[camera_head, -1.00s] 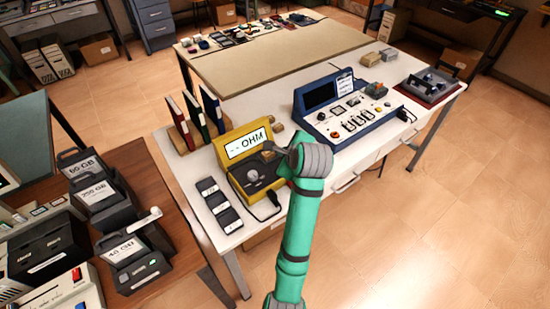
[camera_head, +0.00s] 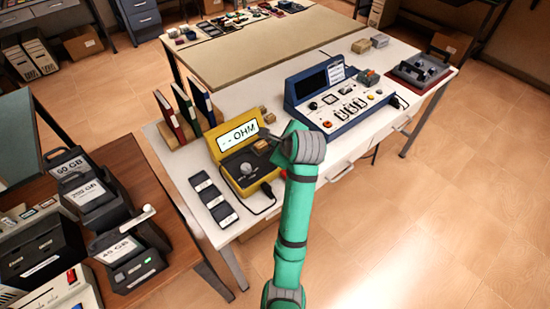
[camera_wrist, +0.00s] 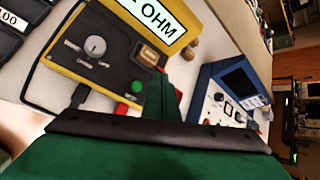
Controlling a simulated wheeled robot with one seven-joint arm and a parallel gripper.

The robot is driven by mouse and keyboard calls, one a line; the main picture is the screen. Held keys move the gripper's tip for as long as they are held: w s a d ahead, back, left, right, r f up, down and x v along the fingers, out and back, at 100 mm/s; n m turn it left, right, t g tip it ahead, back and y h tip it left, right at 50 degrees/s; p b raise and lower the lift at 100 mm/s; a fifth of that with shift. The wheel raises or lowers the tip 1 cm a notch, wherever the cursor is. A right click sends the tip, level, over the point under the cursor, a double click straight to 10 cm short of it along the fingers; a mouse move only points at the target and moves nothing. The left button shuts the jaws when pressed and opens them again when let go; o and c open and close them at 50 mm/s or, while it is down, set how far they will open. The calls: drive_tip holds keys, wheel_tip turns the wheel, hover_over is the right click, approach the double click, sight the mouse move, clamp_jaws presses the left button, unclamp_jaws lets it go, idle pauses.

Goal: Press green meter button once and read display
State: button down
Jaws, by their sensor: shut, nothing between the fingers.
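The yellow meter (camera_head: 216,149) stands on the white table, with a display (camera_head: 237,137) that reads "-- OHM". In the wrist view the meter (camera_wrist: 68,62) shows a grey dial (camera_wrist: 95,46), a green button (camera_wrist: 136,87) and a red button (camera_wrist: 122,109) near its lower right corner. My gripper (camera_wrist: 168,92) is shut and empty, its green fingers just right of the green button in that picture. I cannot tell whether they touch the meter.
A blue instrument panel (camera_head: 340,121) stands to the right of the meter. A cable (camera_head: 268,190) runs from the meter's front. A brown table (camera_head: 180,215) is at the left.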

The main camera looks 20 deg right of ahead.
wheel_tip(320, 180, down, 4)
drive_tip(key=shift+w+d+f, duration=0.1)
drive_tip(key=shift+w, duration=0.05)
drive_tip(key=shift+d+f, duration=0.2)
drive_tip(key=shift+f, duration=0.15)
drive_tip(key=shift+a+f, duration=0.1)
drive_tip(key=shift+a, duration=0.3)
drive_tip(key=shift+d, duration=0.2)
idle(0.4)
